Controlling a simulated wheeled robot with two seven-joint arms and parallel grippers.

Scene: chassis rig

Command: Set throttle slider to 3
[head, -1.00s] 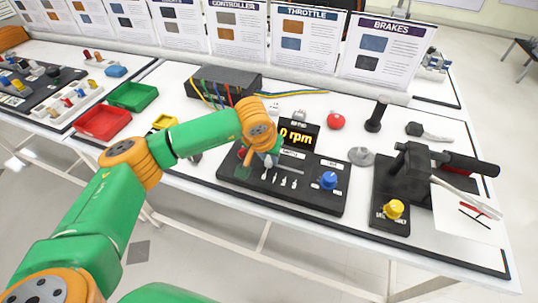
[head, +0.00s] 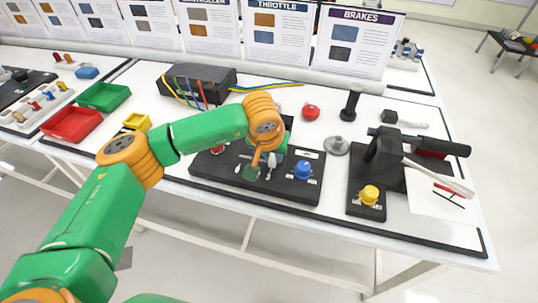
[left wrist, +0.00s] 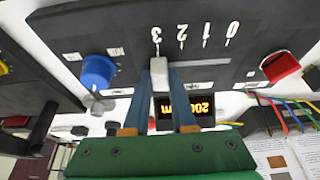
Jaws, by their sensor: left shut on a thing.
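The black throttle panel (head: 225,182) lies on the bench and also shows upside down in the left wrist view (left wrist: 120,20). Its pale slider handle (left wrist: 160,74) stands in line with the mark 3 (left wrist: 157,37); the marks 2, 1 and 0 lie to the right there. My left gripper (left wrist: 160,92) is shut on the handle, with a blue finger on each side. The orange display (left wrist: 188,106) seems to begin with 200; a finger hides part of it. My left wrist hides the display in the head view. My right gripper is not in view.
A blue knob (head: 303,170) sits on the panel right of my gripper and a red knob (head: 217,150) on its left. A brake unit with a yellow knob (head: 370,195) stands further right. Red (head: 72,124) and green (head: 104,96) trays lie at the left.

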